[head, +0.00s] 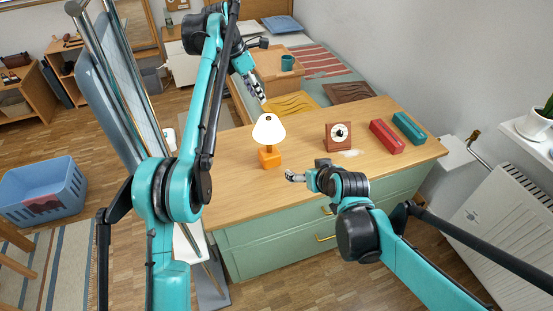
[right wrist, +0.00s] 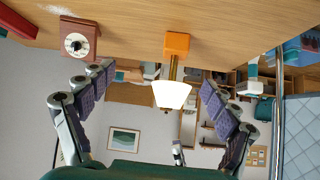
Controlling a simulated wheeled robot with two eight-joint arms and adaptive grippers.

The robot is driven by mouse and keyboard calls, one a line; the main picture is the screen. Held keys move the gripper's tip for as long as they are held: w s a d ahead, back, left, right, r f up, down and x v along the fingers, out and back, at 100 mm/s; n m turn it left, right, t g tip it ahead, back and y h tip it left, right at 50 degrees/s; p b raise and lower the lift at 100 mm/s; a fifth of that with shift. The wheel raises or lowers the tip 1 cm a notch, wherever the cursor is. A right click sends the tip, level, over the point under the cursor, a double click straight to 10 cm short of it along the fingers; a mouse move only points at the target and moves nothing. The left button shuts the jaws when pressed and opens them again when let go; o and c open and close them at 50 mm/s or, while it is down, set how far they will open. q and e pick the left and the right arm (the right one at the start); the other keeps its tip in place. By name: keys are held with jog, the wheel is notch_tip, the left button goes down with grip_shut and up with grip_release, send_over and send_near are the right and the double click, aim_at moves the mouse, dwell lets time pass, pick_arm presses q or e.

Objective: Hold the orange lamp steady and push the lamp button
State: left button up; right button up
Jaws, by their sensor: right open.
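The lamp has an orange cube base (head: 270,158) and a lit white shade (head: 268,130), and stands upright on the wooden desk. My left gripper (head: 259,92) hangs above and behind the shade, apart from it; its finger gap cannot be made out. My right gripper (head: 294,176) is low over the desk, right of and nearer than the lamp base, not touching it. In the upside-down right wrist view, the lamp base (right wrist: 177,45) and shade (right wrist: 172,95) appear between the spread, empty fingers of my right gripper (right wrist: 157,80). I cannot make out the button.
Green drawers (head: 265,240) are below. A teal mug (head: 287,62) stands behind. The desk left of the lamp is clear.

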jog(key=w+a+f+n+t+y, duration=0.1)
jog(key=w+a+f, duration=0.35)
jog(key=w, duration=0.45)
jog(key=n+t+y, duration=0.1)
jog(key=t, duration=0.1)
send_near(271, 153)
jog(key=x, duration=0.3)
jog(key=shift+w+a+f, duration=0.15)
jog(key=shift+w, duration=0.15)
jog(key=x, duration=0.7)
jog(key=shift+w+a+f, duration=0.1)
jog(key=shift+w+a, duration=0.05)
jog(key=shift+w, duration=0.05)
jog(key=c, duration=1.6)
pick_arm(q)
grip_shut()
pick_arm(e)
jog(key=shift+c, duration=0.3)
